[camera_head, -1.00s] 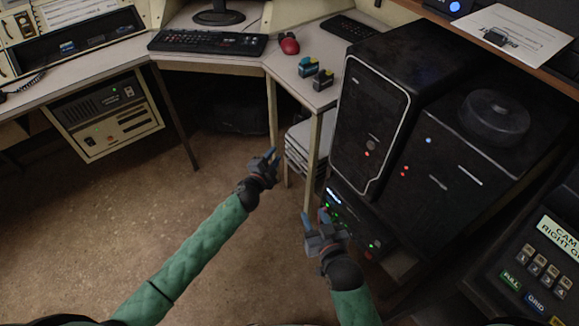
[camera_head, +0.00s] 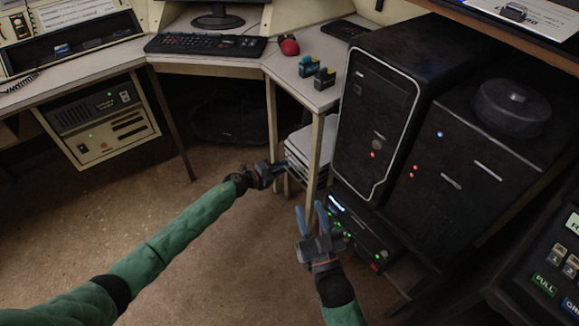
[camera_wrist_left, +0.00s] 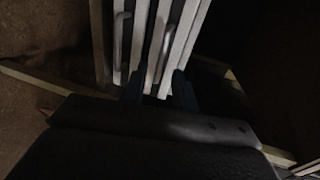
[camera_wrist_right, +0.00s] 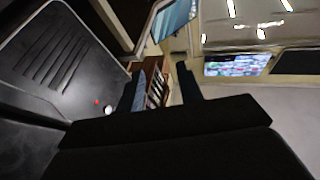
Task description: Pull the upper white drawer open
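The white drawers (camera_head: 299,152) are a stack under the desk's right part, partly hidden by a desk leg; they look shut. In the left wrist view the white drawer fronts (camera_wrist_left: 158,45) run as upright bands, with a bar handle (camera_wrist_left: 118,40) on one. My left gripper (camera_head: 284,170) is at the front of the stack, fingers pointing at it. Its fingers (camera_wrist_left: 158,92) are apart, with white drawer front showing between them; I cannot tell whether they touch a handle. My right gripper (camera_head: 311,212) is open and empty, in front of the black unit below the tower.
A black computer tower (camera_head: 372,125) and a black box (camera_head: 470,190) stand right of the drawers. A black unit with green lights (camera_head: 362,232) sits low beside my right gripper. The desk leg (camera_head: 318,150) is close to my left gripper. The floor (camera_head: 220,260) is clear.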

